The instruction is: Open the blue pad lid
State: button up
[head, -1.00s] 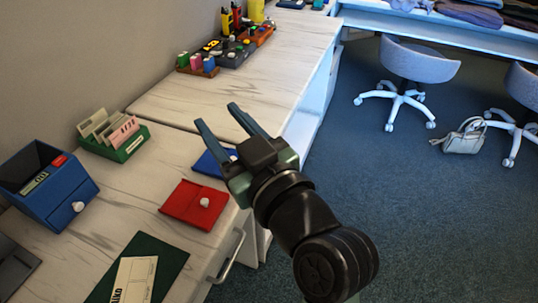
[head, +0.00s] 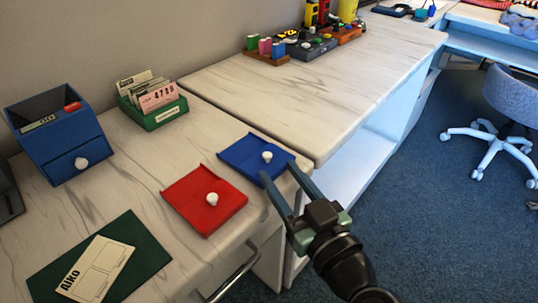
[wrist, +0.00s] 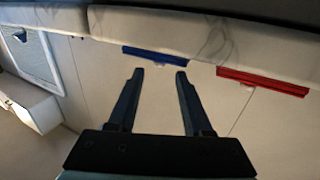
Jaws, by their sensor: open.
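The blue pad (head: 247,157) lies on the pale worktop near its front edge, its flat blue lid down with a white knob (head: 267,156) on top. My gripper (head: 277,173) is open and empty, its two long fingers reaching toward the front edge of the blue pad in the head view. I cannot tell whether a fingertip touches it. In the wrist view the open fingers (wrist: 158,75) show below the thin blue edge of the pad (wrist: 160,55), apart from it in the picture.
A red pad (head: 190,200) with a white knob lies left of the blue one; its edge shows in the wrist view (wrist: 262,82). A blue drawer box (head: 55,130), green card tray (head: 160,118) and dark green mat (head: 135,272) stand further left.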

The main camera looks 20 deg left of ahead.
aim_at(269, 158)
jog(key=x, duration=0.6)
jog(key=shift+w+a, duration=0.1)
jog(key=shift+w, duration=0.1)
jog(key=shift+c, duration=0.2)
grip_shut()
dwell(1.0)
